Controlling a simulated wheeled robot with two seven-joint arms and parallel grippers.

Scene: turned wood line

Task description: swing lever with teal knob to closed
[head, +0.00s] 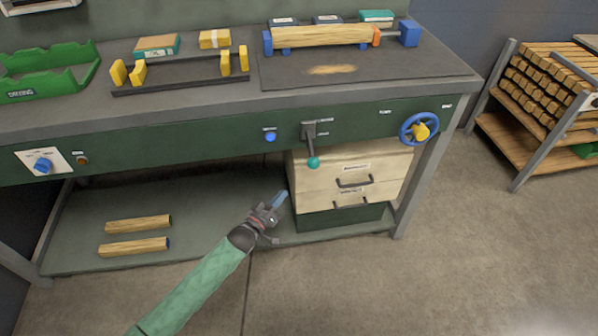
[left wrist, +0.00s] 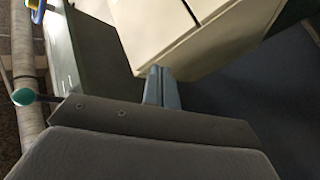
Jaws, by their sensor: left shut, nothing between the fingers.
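The lever (head: 310,140) is mounted on the dark green front of the workbench and hangs down, slightly tilted. Its round teal knob (head: 313,162) is at the lower end. The knob also shows at the left edge of the left wrist view (left wrist: 23,96). My left gripper (head: 280,199) is below and to the left of the knob, in front of the drawer unit, apart from the lever. Its blue-grey fingers are together in the left wrist view (left wrist: 162,88), with nothing between them. My right gripper is in neither view. The lever's small labels are too small to read.
A cream drawer unit (head: 350,165) stands under the bench, right behind my left gripper. A blue button (head: 270,136) is left of the lever, and a blue handwheel with a yellow hub (head: 419,128) is right. Two wooden bars (head: 138,224) lie on the lower shelf.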

